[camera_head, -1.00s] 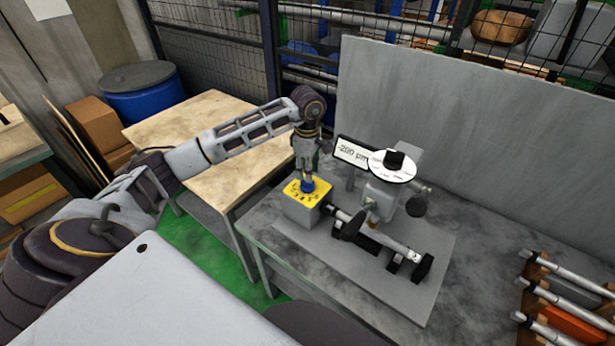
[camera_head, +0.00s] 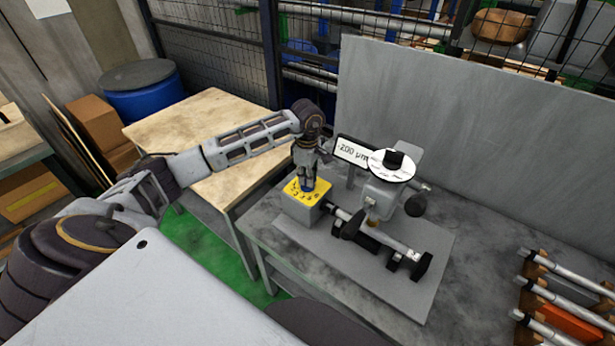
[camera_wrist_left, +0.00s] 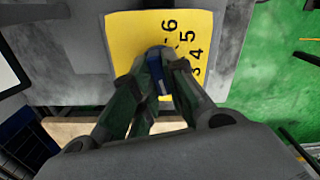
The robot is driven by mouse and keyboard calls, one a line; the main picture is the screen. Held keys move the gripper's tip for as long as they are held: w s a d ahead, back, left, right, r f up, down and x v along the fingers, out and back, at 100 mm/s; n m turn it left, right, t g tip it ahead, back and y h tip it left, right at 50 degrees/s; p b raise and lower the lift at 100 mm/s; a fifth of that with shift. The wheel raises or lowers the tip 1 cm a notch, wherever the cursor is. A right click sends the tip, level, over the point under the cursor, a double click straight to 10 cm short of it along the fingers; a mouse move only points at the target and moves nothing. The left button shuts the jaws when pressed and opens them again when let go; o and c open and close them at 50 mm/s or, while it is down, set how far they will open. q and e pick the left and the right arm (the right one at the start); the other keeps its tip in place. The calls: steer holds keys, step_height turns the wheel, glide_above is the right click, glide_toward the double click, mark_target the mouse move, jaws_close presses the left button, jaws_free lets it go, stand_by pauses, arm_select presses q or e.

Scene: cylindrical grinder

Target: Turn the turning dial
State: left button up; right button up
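The turning dial is a blue knob (camera_wrist_left: 156,72) on a yellow plate with black numbers (camera_wrist_left: 133,40). In the head view, this yellow plate is the top of a small grey box (camera_head: 300,213) at the table's left. My left gripper (camera_head: 307,184) reaches down over it from above and hides most of the knob. In the left wrist view, the two fingertips (camera_wrist_left: 160,70) are on either side of the knob, closed in against it. The numbers 4, 5 and 6 show right of the knob. My right gripper is in neither view.
Right of the box stands the grinder with a round white dial (camera_head: 391,166), a "-200 µm" sign (camera_head: 351,151) and a clamped shaft (camera_head: 398,245). A rack of shafts (camera_head: 560,300) is at the right edge. A wooden table (camera_head: 200,130) stands behind left.

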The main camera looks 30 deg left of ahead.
arm_select(q)
jaws_close()
steer(key=shift+n+b, duration=0.3)
steer(key=shift+n, duration=0.2)
steer(key=n+b, duration=0.2)
steer(key=n, duration=0.2)
steer(key=n+b, duration=0.1)
steer(key=n, duration=0.2)
steer(key=shift+n+b, duration=0.35)
steer(key=shift+n, duration=1.45)
steer(key=o, duration=0.7)
jaws_free()
